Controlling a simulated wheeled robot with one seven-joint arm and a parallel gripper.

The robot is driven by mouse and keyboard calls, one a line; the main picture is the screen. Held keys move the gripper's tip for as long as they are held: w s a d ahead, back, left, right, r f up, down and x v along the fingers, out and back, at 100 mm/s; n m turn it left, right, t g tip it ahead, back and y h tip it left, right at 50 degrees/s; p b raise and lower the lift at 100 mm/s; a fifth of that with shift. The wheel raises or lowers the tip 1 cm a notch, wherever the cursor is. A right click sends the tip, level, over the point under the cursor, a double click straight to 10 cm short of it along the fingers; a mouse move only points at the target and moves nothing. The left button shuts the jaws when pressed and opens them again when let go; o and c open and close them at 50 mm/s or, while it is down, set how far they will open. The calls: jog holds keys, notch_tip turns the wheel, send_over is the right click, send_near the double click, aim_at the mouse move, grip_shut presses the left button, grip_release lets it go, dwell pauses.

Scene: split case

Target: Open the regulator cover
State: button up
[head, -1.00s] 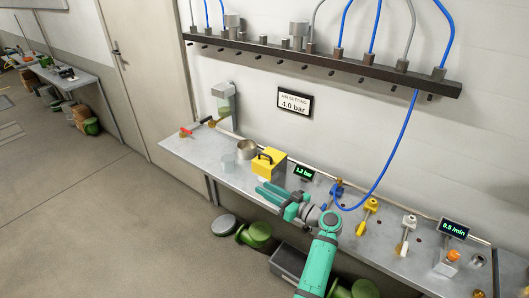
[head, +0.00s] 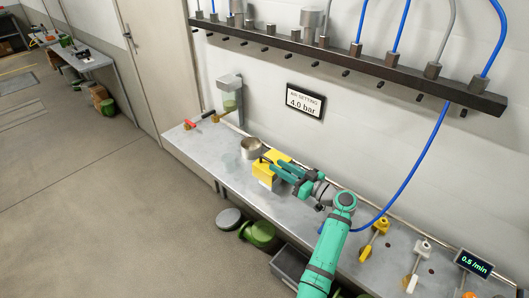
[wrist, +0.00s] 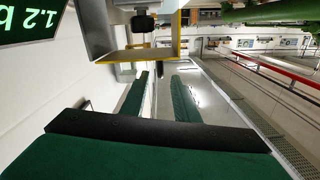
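The regulator cover (head: 268,168) is a yellow box on the wall bench, with a dark handle on its upper side. My gripper (head: 276,168) is at its right side and hides part of it in the head view. In the wrist view the cover's yellow edge (wrist: 135,55) and the black handle (wrist: 144,23) lie beyond my fingertips (wrist: 160,78). The two green fingers are apart with nothing between them. Whether a finger touches the cover is unclear. The green-lit display (wrist: 30,20) reading 1.2 shows at the wrist view's upper left.
A metal cup (head: 251,148) stands left of the cover. A red-handled valve (head: 196,119) is at the bench's far left end. Yellow (head: 375,237) and white (head: 418,265) levers stand to the right. A blue hose (head: 418,160) hangs from the wall rail (head: 345,60).

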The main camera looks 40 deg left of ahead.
aim_at(262, 156)
jog(key=a, duration=0.8)
jog(key=shift+w+a, duration=0.3)
jog(key=shift+a, duration=0.65)
jog(key=shift+w, duration=0.1)
grip_shut()
